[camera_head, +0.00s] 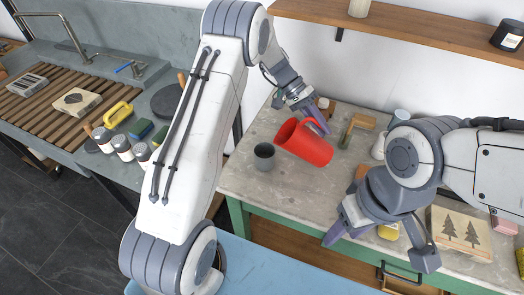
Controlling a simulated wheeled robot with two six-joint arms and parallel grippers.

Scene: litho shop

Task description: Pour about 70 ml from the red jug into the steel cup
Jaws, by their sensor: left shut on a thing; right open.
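The red jug (306,145) is tilted strongly, with its open mouth facing left toward the steel cup. My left gripper (316,122) is shut on the jug at its upper right side; the exact grip is partly hidden. The grey steel cup (264,155) stands upright on the stone-topped bench, just left of the jug's mouth. No stream of liquid can be made out, and the level in the cup cannot be told. My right gripper (379,244) is open and empty over the front edge of the bench, to the right of the jug.
A wooden shelf (420,28) hangs above. The bench left of the cup is clear.

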